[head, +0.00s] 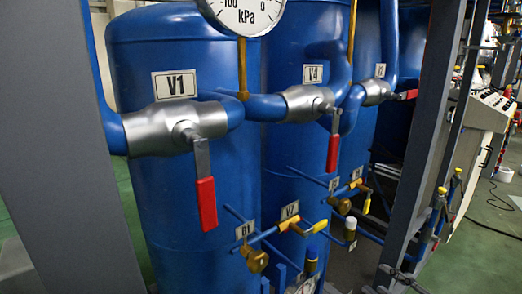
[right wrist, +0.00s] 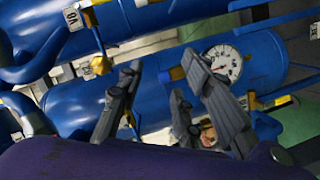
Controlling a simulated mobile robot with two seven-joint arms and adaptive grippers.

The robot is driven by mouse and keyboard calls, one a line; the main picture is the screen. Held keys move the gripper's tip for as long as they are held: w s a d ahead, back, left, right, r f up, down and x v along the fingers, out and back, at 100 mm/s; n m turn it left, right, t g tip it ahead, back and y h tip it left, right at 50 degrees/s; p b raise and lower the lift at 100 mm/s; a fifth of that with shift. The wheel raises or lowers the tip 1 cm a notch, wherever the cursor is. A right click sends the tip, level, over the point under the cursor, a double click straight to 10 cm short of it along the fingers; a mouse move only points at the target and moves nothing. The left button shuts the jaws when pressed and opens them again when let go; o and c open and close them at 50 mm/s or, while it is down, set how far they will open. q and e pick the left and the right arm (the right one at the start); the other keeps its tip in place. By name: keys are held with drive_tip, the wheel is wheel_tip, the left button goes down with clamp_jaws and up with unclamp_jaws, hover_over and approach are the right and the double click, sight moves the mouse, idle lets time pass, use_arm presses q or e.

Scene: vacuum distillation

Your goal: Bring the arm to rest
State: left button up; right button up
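My right gripper (right wrist: 165,98) shows in the right wrist view with its dark grey fingers spread apart. No object is held between them. Beyond the fingers are a blue tank (right wrist: 85,105) and a round white gauge (right wrist: 222,62). In the head view, only a small grey part that seems to be my right gripper (head: 395,277) shows at the bottom edge, right of the tanks. My left gripper is in neither view.
Blue tanks (head: 170,80) fill the middle of the head view. Valves V1 (head: 178,128) and V4 (head: 307,103) have red handles hanging down. Grey frame posts (head: 55,130) stand at left and right. A control console (head: 488,108) stands at the far right, with green floor beside it.

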drive_tip(key=s+d+f+m+g+h+p, duration=0.1)
drive_tip(key=s+f+m+g+h, duration=0.15)
drive_tip(key=s+f+m, duration=0.55)
drive_tip(key=s+d+f+m+g+h+p, duration=0.1)
drive_tip(key=s+f+m+h, duration=0.35)
drive_tip(key=f, duration=0.75)
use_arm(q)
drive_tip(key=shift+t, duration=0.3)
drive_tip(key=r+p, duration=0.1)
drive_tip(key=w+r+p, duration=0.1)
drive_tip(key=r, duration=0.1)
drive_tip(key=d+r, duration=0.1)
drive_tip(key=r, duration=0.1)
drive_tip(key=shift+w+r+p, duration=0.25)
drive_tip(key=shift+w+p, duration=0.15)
use_arm(e)
drive_tip(key=s+a+f+m+g, duration=0.1)
drive_tip(key=s+a+f, duration=0.2)
drive_tip(key=s, duration=0.3)
drive_tip(key=s+a+f+m+g, duration=0.1)
drive_tip(key=s+a+f+m, duration=0.1)
drive_tip(key=s+a+f, duration=0.1)
drive_tip(key=s+a+f+m+g+y, duration=0.1)
drive_tip(key=s+a+f, duration=0.2)
drive_tip(key=s, duration=0.5)
drive_tip(key=shift+s+a, duration=0.3)
drive_tip(key=shift+a, duration=0.55)
